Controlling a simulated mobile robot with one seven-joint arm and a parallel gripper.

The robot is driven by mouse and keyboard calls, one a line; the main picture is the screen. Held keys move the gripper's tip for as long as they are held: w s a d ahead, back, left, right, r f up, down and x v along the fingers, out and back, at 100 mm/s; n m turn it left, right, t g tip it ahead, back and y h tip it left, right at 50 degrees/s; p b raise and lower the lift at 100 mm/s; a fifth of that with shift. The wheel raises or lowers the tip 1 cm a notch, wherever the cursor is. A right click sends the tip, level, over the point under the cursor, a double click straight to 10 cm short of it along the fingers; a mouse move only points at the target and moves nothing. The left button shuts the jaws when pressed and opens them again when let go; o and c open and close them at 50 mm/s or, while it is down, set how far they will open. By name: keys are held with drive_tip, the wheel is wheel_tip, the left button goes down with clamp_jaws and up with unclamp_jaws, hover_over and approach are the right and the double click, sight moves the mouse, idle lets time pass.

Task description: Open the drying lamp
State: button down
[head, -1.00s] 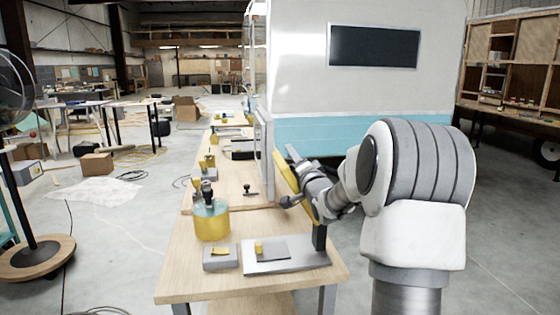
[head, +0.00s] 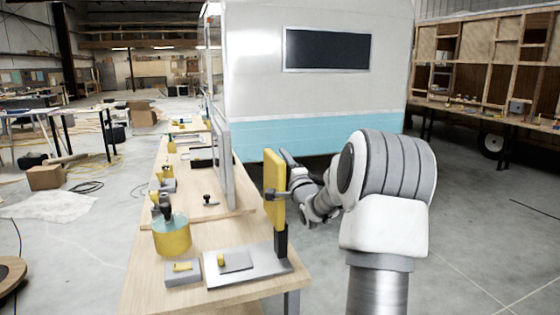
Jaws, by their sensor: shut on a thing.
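The drying lamp appears to be the device at the front right of the bench, with a flat grey base (head: 268,264), a short black post and a yellow head (head: 274,182). The yellow head stands nearly upright above the post. My gripper (head: 284,192) reaches in from the right and is shut at the head's right side, by what looks like a small handle. The fingertips are small and partly hidden, so the exact grip is hard to see.
The wooden workbench (head: 140,283) also holds a yellow jar (head: 172,238), a small grey box (head: 183,272) and an upright grey frame (head: 224,165). The camper (head: 320,135) stands behind. Floor at the right (head: 480,240) is clear.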

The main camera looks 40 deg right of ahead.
drive_tip(key=shift+d, duration=0.1)
drive_tip(key=shift+c, duration=2.3)
unclamp_jaws()
drive_tip(key=v, duration=1.7)
drive_tip(key=shift+s, duration=0.2)
